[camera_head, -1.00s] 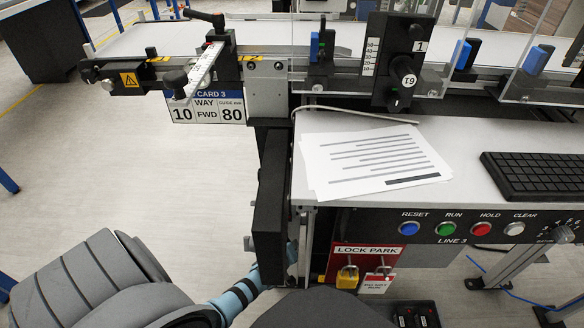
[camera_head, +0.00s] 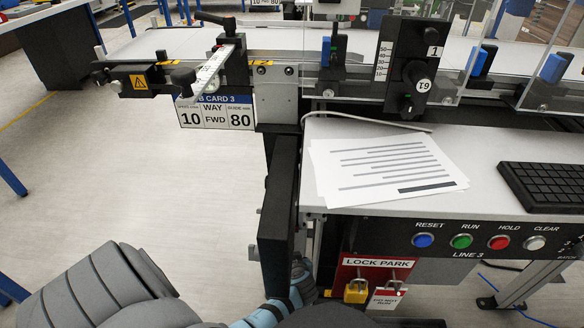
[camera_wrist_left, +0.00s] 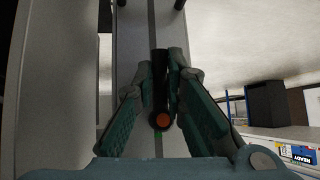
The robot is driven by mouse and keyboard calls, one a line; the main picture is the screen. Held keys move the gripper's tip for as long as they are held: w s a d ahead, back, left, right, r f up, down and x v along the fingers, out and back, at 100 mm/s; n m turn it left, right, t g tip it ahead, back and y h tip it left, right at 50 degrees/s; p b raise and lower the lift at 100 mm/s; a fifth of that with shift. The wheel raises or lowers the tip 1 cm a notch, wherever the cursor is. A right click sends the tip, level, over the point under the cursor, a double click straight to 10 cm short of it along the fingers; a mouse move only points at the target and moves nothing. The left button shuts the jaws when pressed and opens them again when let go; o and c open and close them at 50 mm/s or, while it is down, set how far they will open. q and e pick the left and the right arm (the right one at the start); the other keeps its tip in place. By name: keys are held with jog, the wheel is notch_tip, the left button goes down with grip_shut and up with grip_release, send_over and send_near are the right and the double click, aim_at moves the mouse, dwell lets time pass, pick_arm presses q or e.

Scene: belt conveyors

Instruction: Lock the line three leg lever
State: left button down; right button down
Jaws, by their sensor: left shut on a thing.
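In the left wrist view, a black lever (camera_wrist_left: 160,95) with an orange round end lies between the two green fingers of my left gripper (camera_wrist_left: 162,72). The fingers are closed on it from both sides, against a pale grey upright surface. In the head view, my left arm reaches from the lower left to beneath the line three console. Its teal wrist shows beside the dark upright panel, and the fingers and lever are hidden there. My right gripper is not in view.
A red LOCK PARK board (camera_head: 374,278) with a yellow padlock (camera_head: 356,290) and a tag (camera_head: 386,295) hangs under the console, right of my left wrist. The dark upright panel (camera_head: 278,215) stands close to the wrist. Open floor (camera_head: 150,185) lies to the left.

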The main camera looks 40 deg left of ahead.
pick_arm(q)
jog(key=shift+s+f, duration=0.1)
jog(key=c, duration=1.8)
grip_release()
jog(key=shift+c, duration=0.2)
jog(key=shift+o, duration=1)
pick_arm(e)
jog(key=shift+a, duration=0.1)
